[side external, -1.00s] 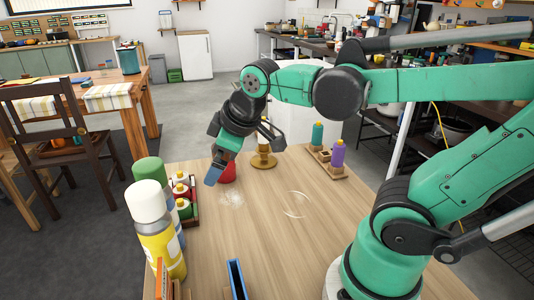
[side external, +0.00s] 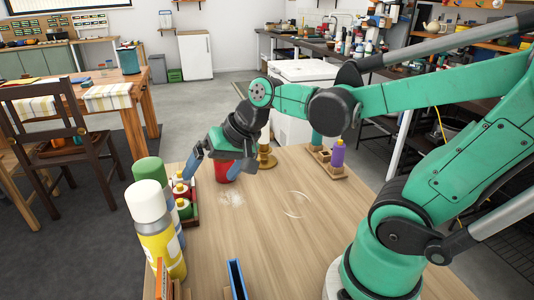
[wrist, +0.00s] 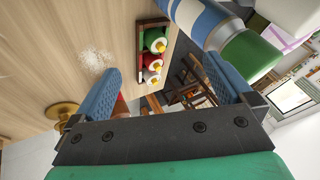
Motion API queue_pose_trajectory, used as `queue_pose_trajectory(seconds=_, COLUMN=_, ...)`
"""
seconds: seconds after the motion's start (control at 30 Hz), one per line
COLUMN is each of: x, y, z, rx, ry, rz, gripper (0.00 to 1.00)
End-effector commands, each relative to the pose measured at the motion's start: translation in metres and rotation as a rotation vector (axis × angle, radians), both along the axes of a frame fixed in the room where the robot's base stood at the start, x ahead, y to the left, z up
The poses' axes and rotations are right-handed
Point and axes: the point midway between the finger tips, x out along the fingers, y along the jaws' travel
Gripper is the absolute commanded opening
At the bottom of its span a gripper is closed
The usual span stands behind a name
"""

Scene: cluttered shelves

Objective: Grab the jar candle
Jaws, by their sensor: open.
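A red jar-like object (side external: 222,168), which looks like the jar candle, stands on the wooden table towards its far edge. It is partly hidden by my gripper in the side view. In the wrist view only a sliver of red (wrist: 120,106) shows beside the left finger. My gripper (side external: 214,168) is open and empty, with its blue fingers spread. One finger is over the left side near the bottle tray, the other in front of the red object. The wrist view also shows the open gripper (wrist: 162,88); the red object is not clearly between the fingers.
A tray of small bottles (side external: 182,196) stands close left of the gripper. A yellow spray can (side external: 160,240) and a green-capped can (side external: 150,171) stand nearer. A brass candlestick (side external: 266,158) is right of the red object. A purple bottle (side external: 337,154) stands further right. The table's middle is clear.

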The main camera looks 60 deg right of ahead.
Motion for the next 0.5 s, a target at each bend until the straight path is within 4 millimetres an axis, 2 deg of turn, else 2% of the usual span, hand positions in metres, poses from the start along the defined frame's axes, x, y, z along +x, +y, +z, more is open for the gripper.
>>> queue_pose_trajectory(seconds=0.1, x=0.029, y=-0.018, z=0.001, rx=0.317, ry=0.061, rz=-0.269, gripper=1.00)
queue_pose_trajectory(seconds=0.3, x=0.070, y=-0.060, z=-0.003, rx=0.867, ry=0.158, rz=-0.647, gripper=1.00)
queue_pose_trajectory(seconds=0.5, x=0.089, y=-0.124, z=-0.012, rx=1.423, ry=0.255, rz=-0.898, gripper=1.00)
